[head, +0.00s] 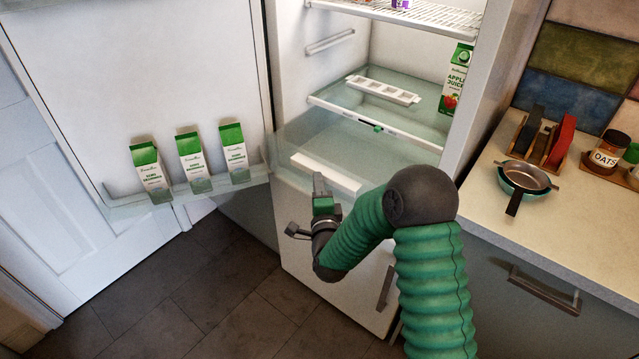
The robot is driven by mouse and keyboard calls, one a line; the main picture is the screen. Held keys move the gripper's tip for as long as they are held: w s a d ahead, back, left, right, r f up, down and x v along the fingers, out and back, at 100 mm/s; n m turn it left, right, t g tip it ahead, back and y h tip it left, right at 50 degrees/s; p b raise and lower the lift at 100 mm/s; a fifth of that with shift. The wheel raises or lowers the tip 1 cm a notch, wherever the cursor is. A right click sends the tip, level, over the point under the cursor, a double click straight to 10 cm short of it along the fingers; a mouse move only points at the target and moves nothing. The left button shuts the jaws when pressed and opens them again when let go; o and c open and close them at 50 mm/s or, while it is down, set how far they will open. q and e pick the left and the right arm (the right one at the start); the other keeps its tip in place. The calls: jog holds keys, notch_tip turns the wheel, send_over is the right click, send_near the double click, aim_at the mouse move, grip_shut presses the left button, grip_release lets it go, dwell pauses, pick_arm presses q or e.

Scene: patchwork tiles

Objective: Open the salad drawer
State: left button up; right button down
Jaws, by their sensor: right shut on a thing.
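The salad drawer (345,142) is a pale translucent bin at the bottom of the open fridge, below the lowest glass shelf. A white strip (325,171) runs along its front. The drawer's front appears to stand forward of the shelf edge above it; how far is hard to tell. My right gripper (320,185) is at the drawer's front, shut on it near the white strip. The exact grip point is partly hidden by the gripper itself. My left gripper is not in view.
The fridge door (130,70) stands wide open at left, its shelf holding green-and-white cartons (190,158). An ice tray (383,89) and an apple juice carton (456,80) sit on the glass shelf. A counter (560,215) with a pan (527,176) is at right. Floor in front is clear.

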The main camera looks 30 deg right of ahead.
jog(key=shift+w+d+f, duration=0.1)
jog(key=shift+d+f, duration=0.05)
jog(key=shift+f, duration=0.15)
jog(key=c, duration=1.5)
grip_release()
jog(key=shift+w+d+f, duration=0.1)
jog(key=shift+d, duration=0.15)
jog(key=shift+o, duration=0.9)
jog(key=shift+w+d+f, duration=0.1)
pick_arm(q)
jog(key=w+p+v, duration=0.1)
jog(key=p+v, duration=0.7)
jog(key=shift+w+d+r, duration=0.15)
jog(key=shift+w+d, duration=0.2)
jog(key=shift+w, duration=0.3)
pick_arm(e)
jog(key=a+v, duration=0.1)
jog(key=v, duration=1.6)
jog(key=shift+r, duration=0.25)
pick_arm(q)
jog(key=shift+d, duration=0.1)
pick_arm(e)
jog(key=shift+w+d, duration=0.15)
jog(key=shift+w, duration=0.05)
